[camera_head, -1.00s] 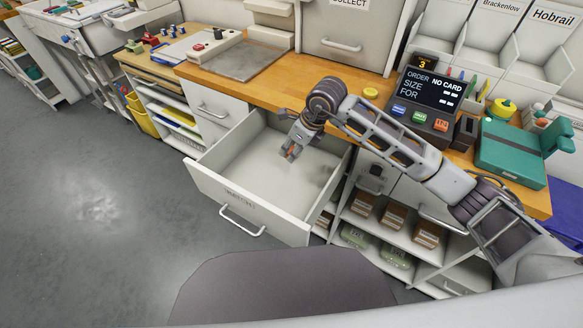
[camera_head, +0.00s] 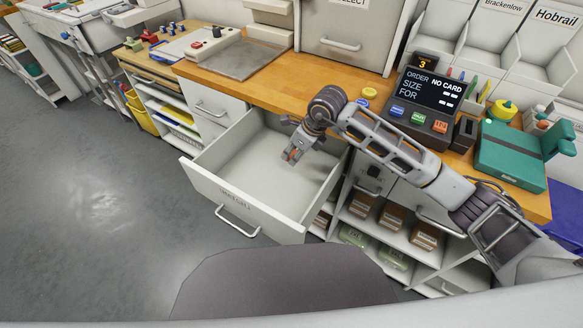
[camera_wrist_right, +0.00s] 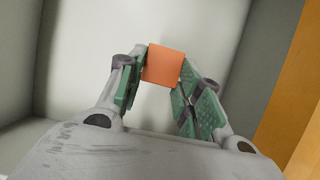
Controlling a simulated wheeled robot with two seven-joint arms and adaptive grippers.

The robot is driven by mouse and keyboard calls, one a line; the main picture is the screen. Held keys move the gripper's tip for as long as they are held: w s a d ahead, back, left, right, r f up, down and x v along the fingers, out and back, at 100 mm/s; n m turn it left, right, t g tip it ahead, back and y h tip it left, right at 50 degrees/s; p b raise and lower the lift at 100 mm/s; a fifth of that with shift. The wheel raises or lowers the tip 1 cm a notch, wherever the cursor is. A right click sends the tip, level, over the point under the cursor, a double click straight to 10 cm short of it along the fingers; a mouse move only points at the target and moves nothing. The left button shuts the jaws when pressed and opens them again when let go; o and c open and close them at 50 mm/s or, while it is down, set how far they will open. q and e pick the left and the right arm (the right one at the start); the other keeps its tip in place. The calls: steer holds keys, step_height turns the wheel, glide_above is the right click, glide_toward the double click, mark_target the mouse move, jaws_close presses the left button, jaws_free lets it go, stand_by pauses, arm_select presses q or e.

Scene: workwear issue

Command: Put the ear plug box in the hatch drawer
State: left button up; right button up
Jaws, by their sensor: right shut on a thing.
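My right gripper (camera_head: 293,154) is shut on a small orange box, the ear plug box (camera_wrist_right: 163,66). In the right wrist view the box sits between the two green-padded fingers (camera_wrist_right: 163,84). The gripper points down over the open hatch drawer (camera_head: 247,205), inside the outline of its walls. The drawer is pulled out from under the wooden counter, and its floor looks bare. The label on its front is too small to read. I cannot tell exactly how high the box is above the drawer floor. My left gripper is not in view.
The wooden counter (camera_head: 240,89) runs behind the drawer. Open shelves with brown boxes (camera_head: 391,215) lie right of the drawer. Grey floor is free at left.

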step_height(320, 180, down, 3)
steer(key=shift+f, duration=0.1)
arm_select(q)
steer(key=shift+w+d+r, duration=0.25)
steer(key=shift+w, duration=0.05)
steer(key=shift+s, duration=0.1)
arm_select(e)
steer(key=shift+f, duration=0.1)
steer(key=shift+f, duration=0.65)
step_height(320, 180, down, 2)
steer(key=shift+f, duration=0.15)
arm_select(q)
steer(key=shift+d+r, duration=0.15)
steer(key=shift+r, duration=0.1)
steer(key=shift+b, duration=0.3)
arm_select(e)
steer(key=shift+f, duration=0.1)
steer(key=o, duration=0.8)
steer(key=shift+c, duration=0.2)
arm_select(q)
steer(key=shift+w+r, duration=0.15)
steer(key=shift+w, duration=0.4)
